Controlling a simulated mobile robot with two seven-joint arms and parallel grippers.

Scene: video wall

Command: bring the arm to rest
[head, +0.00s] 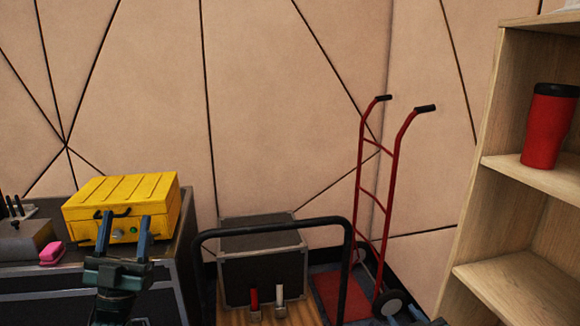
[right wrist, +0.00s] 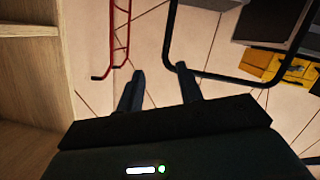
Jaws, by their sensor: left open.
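My left gripper (head: 124,222) is in the lower left of the head view, in front of the yellow case (head: 125,200). Its two fingers are apart and nothing is between them. I cannot tell whether it touches the case. My right gripper (right wrist: 160,72) shows in the right wrist view with its fingers apart and empty; only the floor or wall panels show between them. In the head view, at most a small dark part of it shows at the bottom edge right of the middle.
A cart with a black handle (head: 349,262) and a red hand truck (head: 362,191) stand in the middle. A wooden shelf (head: 528,172) with a red tumbler (head: 549,126) is at the right. A pink block (head: 52,252) lies left of the case.

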